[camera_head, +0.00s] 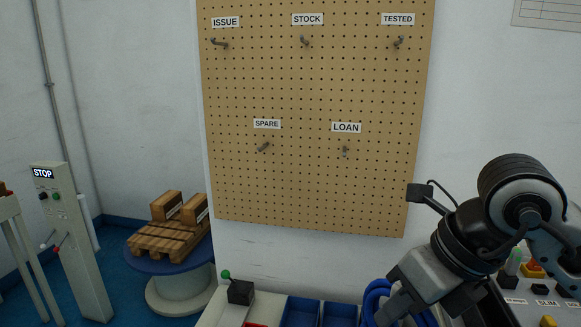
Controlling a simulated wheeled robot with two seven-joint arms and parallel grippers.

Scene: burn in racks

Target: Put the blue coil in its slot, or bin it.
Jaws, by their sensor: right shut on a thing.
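The blue coil (373,298) is at the bottom edge of the head view, partly hidden behind my right gripper and cut off by the frame. My right gripper (385,312) points down and left and is shut on the coil. The pegboard (300,190) on the wall has bare hooks labelled ISSUE (220,43), STOCK (304,41), TESTED (399,42), SPARE (263,147) and LOAN (345,151). The coil is below the pegboard, apart from its hooks. My left gripper is not in view.
Blue bins (300,312) stand below the board, beside a small box with a green-knobbed lever (240,291). A panel with labelled parts (540,300) is at the lower right. A STOP post (70,240) and a pallet (170,238) on a round stand are at the left.

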